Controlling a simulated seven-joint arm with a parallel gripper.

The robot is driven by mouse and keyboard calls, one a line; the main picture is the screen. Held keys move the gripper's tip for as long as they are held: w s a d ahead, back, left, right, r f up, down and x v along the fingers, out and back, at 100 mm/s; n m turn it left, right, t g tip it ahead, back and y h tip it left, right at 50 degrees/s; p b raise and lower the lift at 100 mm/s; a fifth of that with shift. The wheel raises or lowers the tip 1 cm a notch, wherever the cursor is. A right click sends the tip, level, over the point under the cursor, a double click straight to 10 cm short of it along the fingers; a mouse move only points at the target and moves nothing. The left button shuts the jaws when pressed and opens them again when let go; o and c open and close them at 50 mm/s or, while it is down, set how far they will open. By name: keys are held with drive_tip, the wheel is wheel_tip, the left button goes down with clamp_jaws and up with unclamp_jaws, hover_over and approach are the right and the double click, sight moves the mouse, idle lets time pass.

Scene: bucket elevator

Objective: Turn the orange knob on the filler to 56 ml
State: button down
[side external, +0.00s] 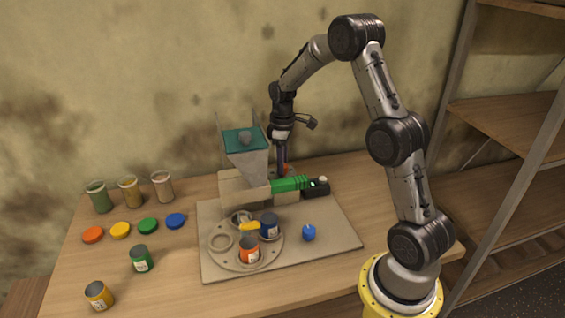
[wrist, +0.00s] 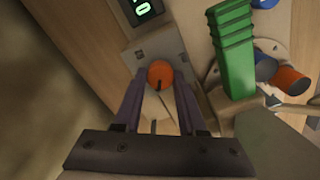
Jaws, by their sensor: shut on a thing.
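The orange knob (wrist: 160,74) sits between my gripper's two fingertips (wrist: 160,86) in the wrist view. It is round with a dark pointer mark toward the lower side. My gripper is shut on it. In the side view my gripper (side external: 283,172) points down behind the filler, and only a sliver of the orange knob (side external: 287,167) shows. The filler (side external: 245,160) has a grey hopper with a teal top and a green ribbed part (side external: 290,184).
A round turntable (side external: 232,258) on the grey base plate holds an orange can (side external: 249,250) and a blue can (side external: 269,226). A blue knob (side external: 309,232) stands to their right. Jars, coloured lids and two more cans stand at the left of the table.

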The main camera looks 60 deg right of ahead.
drive_tip(key=shift+m, duration=0.4)
drive_tip(key=m, duration=1)
drive_tip(key=shift+r+m, duration=0.1)
drive_tip(key=shift+m, duration=0.3)
drive_tip(key=shift+d, duration=0.1)
idle(0.3)
drive_tip(key=shift+c, duration=2.4)
unclamp_jaws()
wheel_tip(320, 180, up, 14)
